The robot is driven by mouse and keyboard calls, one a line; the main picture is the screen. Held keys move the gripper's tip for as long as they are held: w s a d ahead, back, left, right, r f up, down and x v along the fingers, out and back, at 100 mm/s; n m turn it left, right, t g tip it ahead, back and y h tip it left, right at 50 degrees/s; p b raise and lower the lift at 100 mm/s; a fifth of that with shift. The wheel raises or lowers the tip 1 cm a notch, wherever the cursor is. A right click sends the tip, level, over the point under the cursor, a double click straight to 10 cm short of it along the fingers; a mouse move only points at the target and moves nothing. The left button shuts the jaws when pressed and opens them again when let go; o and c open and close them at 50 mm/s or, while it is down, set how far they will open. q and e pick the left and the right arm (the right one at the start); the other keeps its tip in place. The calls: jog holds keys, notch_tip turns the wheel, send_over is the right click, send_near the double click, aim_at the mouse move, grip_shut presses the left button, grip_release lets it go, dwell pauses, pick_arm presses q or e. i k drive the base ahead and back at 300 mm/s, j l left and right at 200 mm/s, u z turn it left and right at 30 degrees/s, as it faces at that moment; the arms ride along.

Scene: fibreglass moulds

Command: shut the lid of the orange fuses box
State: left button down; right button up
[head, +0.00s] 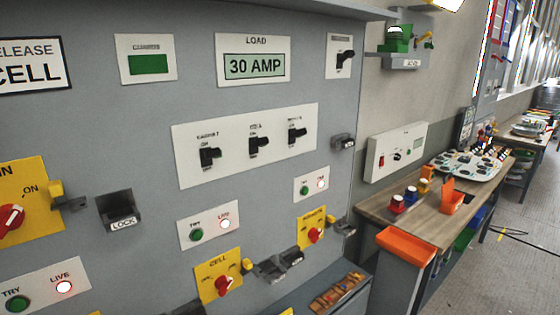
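A small orange box (453,204) stands on the wooden workbench at the right of the head view. An upright orange flap (447,187) rises at its back left, which looks like its lid standing open. No lettering can be read on it, so I cannot confirm that it is the fuses box. Neither of my grippers is in view.
A grey control panel (150,115) fills the left and middle. The workbench (412,215) also bears red-and-blue items (397,204) and a pale round board (468,165). An orange-topped grey stand (405,246) is at its near end. Floor (515,235) is open at right.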

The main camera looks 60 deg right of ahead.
aim_at(447, 187)
jog(key=z, duration=3)
jog(key=i+z, duration=0.2)
jog(key=i, duration=0.3)
jog(key=i+z, duration=0.25)
jog(key=i, duration=0.3)
jog(key=i+j+z, duration=0.2)
jog(key=i, duration=0.3)
jog(key=i+j+z, duration=0.25)
jog(key=i, duration=0.25)
jog(key=i+j+z, duration=0.2)
jog(key=i+j, duration=0.15)
jog(key=i, duration=0.1)
